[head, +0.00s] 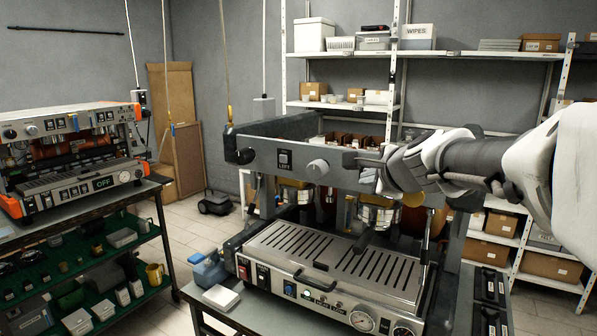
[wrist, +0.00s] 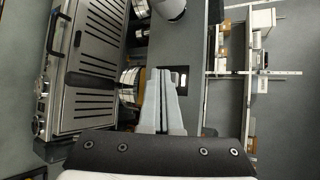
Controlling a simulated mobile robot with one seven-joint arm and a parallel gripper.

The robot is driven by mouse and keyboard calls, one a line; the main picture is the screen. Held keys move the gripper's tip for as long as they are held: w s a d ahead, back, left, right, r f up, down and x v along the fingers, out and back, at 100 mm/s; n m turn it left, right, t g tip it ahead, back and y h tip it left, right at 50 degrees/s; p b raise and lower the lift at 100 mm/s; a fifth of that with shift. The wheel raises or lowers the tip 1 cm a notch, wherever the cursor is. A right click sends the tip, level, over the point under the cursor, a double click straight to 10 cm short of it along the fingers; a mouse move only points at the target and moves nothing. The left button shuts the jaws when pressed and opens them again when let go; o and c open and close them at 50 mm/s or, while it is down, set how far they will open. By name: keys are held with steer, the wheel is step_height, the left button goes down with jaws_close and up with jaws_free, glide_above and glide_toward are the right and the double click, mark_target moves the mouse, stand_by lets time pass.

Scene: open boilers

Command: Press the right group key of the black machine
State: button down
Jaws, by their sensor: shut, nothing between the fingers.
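The black machine (head: 262,150) stands on a bench in the middle of the head view, with a dark upper panel above its metal drip tray (head: 345,262). A square key (head: 284,160) with a label sits left of a round knob (head: 318,168) on that panel. In the head view, my gripper (head: 352,160) is in front of the panel's right part and hides what lies there. In the wrist view, a dark key (wrist: 183,79) shows on the panel just beside my gripper (wrist: 160,72). The fingers are together and empty; I cannot tell whether they touch the panel.
An orange-sided machine (head: 70,150) stands on a separate bench at left. A blue container (head: 209,270) and a white block (head: 221,297) lie by the black machine's left front. Shelves with boxes (head: 415,37) stand behind.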

steer(key=shift+s+a, duration=0.2)
steer(key=shift+s, duration=0.1)
steer(key=s+a+p, duration=0.1)
steer(key=s, duration=0.1)
steer(key=s+a, duration=0.1)
steer(key=s, duration=0.1)
steer(key=shift+a+p, duration=0.35)
steer(key=shift+a, duration=0.05)
steer(key=shift+s, duration=0.1)
stand_by(0.5)
steer(key=s+f+n+g, duration=0.2)
steer(key=s+f+n, duration=0.2)
steer(key=s+n, duration=0.2)
steer(key=s+f+n+g+h, duration=0.1)
steer(key=s+f+n+g, duration=0.2)
steer(key=s+n, duration=0.4)
steer(key=s+f+n+g, duration=0.2)
steer(key=s+f+n, duration=0.4)
steer(key=s, duration=0.6)
steer(key=shift+n, duration=0.7)
